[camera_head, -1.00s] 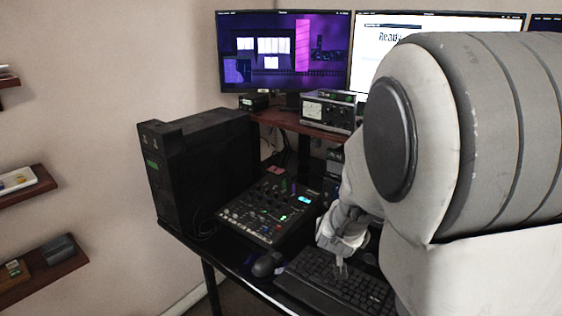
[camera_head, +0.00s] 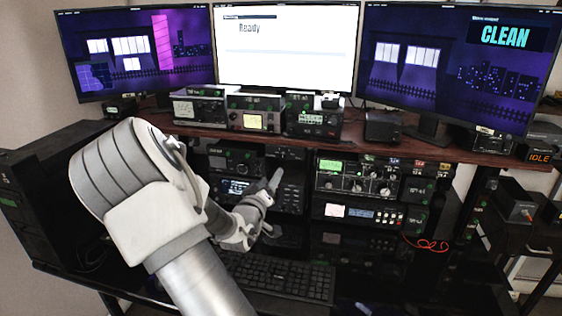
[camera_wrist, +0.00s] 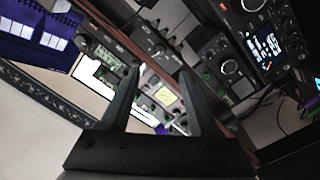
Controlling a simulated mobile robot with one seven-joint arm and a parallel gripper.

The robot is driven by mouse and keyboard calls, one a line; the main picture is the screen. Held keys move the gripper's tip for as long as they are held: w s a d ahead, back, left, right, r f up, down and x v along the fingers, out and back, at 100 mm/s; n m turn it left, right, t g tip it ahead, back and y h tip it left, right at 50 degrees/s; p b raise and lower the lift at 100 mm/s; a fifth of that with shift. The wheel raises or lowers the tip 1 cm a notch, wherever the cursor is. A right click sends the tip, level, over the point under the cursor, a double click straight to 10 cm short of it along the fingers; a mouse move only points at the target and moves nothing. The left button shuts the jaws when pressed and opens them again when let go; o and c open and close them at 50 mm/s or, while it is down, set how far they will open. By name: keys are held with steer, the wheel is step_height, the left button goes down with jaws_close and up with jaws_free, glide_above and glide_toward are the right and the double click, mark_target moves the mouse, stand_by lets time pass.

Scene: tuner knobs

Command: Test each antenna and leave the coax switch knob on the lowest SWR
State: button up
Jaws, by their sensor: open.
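My gripper (camera_head: 272,185) is raised in front of the radio rack, left of centre in the head view, over the keyboard. In the wrist view the two dark fingers of my gripper (camera_wrist: 154,72) stand apart with nothing held between them. A lit yellowish meter (camera_head: 256,121) is on a box on the shelf; its reading is too small to make out. Another pale meter (camera_head: 185,109) is on the box to its left. A dark box with a round knob (camera_wrist: 231,67) shows right of the fingers in the wrist view. I cannot tell which knob is the coax switch.
Three monitors stand on the shelf (camera_head: 465,150); the middle one (camera_head: 285,50) reads "Ready", the right one (camera_head: 500,38) "CLEAN". A stacked radio (camera_head: 358,178) with several knobs is right of my gripper. A keyboard (camera_head: 275,277) lies below. A red cable (camera_head: 427,244) hangs at right.

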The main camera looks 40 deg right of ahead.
mark_target(282, 158)
steer(key=x, duration=1.2)
jaws_close()
